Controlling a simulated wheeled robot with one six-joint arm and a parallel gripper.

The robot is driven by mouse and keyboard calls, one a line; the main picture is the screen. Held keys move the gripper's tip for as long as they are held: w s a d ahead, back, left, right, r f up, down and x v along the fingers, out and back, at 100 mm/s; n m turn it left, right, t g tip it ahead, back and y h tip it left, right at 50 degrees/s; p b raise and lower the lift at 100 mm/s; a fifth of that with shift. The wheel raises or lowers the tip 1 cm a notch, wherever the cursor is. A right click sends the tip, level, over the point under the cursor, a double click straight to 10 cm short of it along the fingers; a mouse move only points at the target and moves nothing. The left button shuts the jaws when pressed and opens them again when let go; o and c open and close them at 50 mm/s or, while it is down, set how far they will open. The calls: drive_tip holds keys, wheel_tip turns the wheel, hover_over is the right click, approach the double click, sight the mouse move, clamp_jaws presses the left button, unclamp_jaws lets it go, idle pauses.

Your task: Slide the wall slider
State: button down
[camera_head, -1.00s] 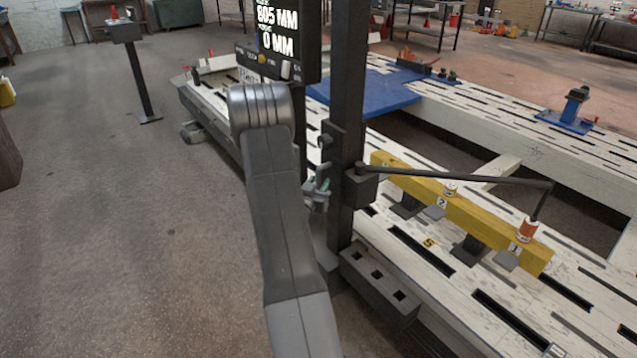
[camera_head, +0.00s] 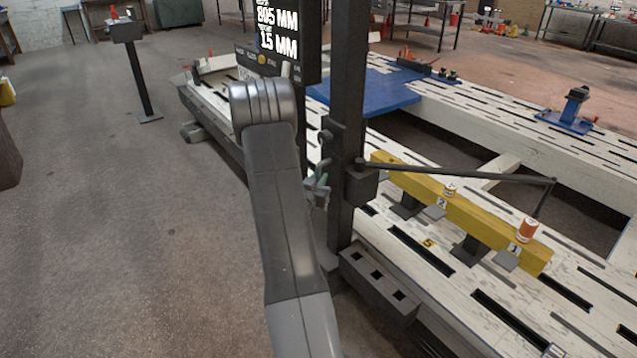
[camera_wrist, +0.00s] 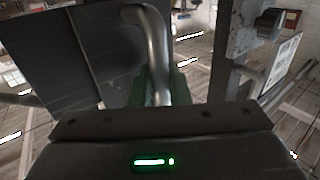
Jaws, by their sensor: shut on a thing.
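The slider is a dark block (camera_head: 362,186) on an upright dark column (camera_head: 347,110). A thin jointed rod (camera_head: 460,173) reaches right from it, its tip just above an orange-and-white cylinder (camera_head: 528,230) on a yellow beam. My gripper (camera_head: 319,184) is at the column's left side, partly hidden by my arm. In the wrist view its green-tipped fingers (camera_wrist: 160,88) are shut around a bent metal handle (camera_wrist: 156,45). The handle's join to the slider is hard to see.
The yellow beam (camera_head: 480,222) lies on the pale slotted bench frame (camera_head: 385,240). A dark block with square holes (camera_head: 378,285) sits low by the column. Open floor (camera_head: 130,230) lies left.

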drive_tip(key=p, duration=0.5)
approach(325, 125)
drive_tip(key=x, duration=0.4)
drive_tip(key=shift+w+d, duration=0.15)
drive_tip(key=shift+w, duration=0.1)
drive_tip(key=c, duration=1.4)
unclamp_jaws()
drive_tip(key=shift+c, duration=0.2)
drive_tip(key=shift+s, duration=0.1)
drive_tip(key=b+v, duration=0.1)
drive_tip(key=v, duration=1.2)
drive_tip(key=shift+s, duration=0.3)
drive_tip(key=shift+w, duration=0.15)
